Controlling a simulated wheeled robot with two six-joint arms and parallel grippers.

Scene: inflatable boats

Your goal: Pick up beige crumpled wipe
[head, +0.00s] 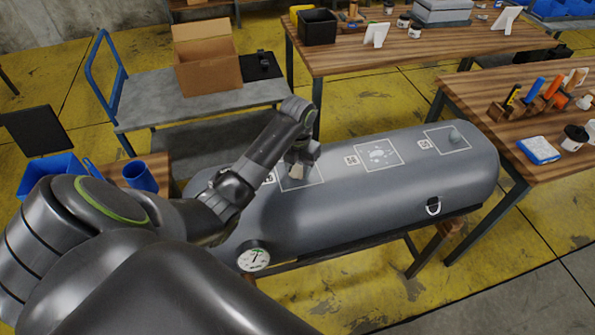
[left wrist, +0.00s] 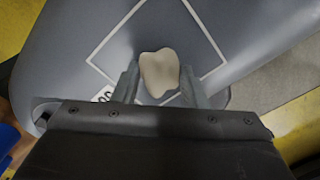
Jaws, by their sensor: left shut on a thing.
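The beige crumpled wipe (left wrist: 159,73) lies between the two fingers of my left gripper (left wrist: 160,84) in the left wrist view. The fingers are shut on it from both sides. In the head view my left gripper (head: 299,168) points down over the leftmost outlined square on the grey inflatable tube (head: 330,200), and a small bit of the wipe (head: 297,175) shows below it. I cannot tell whether the wipe still touches the tube. My right gripper is not in view.
A pressure gauge (head: 254,256) sits on the tube's near left side. Two more outlined squares lie along the tube, the far one with a small grey-green lump (head: 455,136). A cart with a cardboard box (head: 207,60) stands behind. Wooden tables (head: 480,95) hold tools at the right.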

